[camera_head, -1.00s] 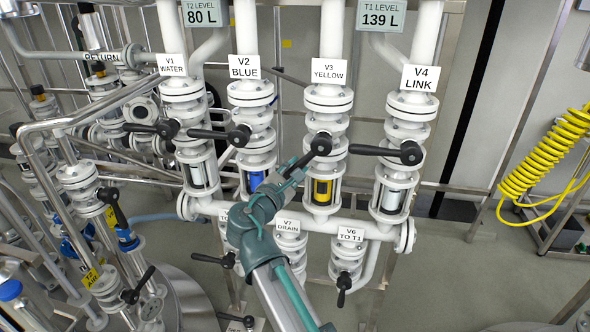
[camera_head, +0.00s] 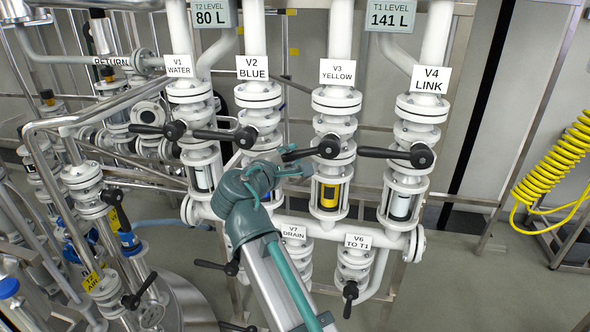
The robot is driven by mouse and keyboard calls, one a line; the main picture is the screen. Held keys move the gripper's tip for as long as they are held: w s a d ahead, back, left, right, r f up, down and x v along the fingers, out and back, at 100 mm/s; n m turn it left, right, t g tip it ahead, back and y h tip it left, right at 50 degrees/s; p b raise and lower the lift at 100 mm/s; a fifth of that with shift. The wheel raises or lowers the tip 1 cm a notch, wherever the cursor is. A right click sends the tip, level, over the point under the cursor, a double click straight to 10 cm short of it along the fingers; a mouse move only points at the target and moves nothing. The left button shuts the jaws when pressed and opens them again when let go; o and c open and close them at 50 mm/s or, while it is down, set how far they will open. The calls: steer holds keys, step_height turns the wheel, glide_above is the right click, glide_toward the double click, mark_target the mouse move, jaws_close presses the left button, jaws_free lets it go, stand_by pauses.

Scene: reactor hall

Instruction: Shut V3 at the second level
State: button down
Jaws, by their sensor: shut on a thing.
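Valve V3 (camera_head: 334,104), labelled YELLOW, stands third from left in the upper row, its sight glass (camera_head: 329,195) showing yellow. Its black lever (camera_head: 305,153) runs left from the hub, nearly level and tipped slightly down at its free end. My teal gripper (camera_head: 288,169) is at that free end, shut on the lever. Its fingers are small in view, and the exact contact is partly hidden. The T1 level display (camera_head: 389,17) reads 141 L, and the T2 level display (camera_head: 211,13) reads 80 L.
Levers of V1 (camera_head: 155,129), V2 (camera_head: 225,135) and V4 (camera_head: 395,154) point left, roughly level. Below, the V6 lever (camera_head: 349,298) points down. A yellow coiled hose (camera_head: 556,165) hangs at right beyond open floor.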

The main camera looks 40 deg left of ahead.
steer(key=shift+s+a+r+m+g+y+b, duration=0.1)
steer(key=shift+r+m+g+y+b, duration=0.1)
steer(key=shift+r+m, duration=0.4)
steer(key=shift+w+a+r+m+g+y+b, duration=0.1)
steer(key=shift+r+m+b, duration=0.15)
steer(key=shift+r+m, duration=0.35)
steer(key=shift+s+a+r+m+g+y+b, duration=0.1)
steer(key=shift+r+m+b, duration=0.1)
steer(key=shift+r+m, duration=0.4)
steer(key=shift+r, duration=0.1)
steer(key=c, duration=1)
jaws_free()
steer(key=shift+s+d, duration=0.1)
steer(key=shift+s, duration=0.1)
steer(key=v, duration=1.1)
steer(key=shift+s, duration=0.25)
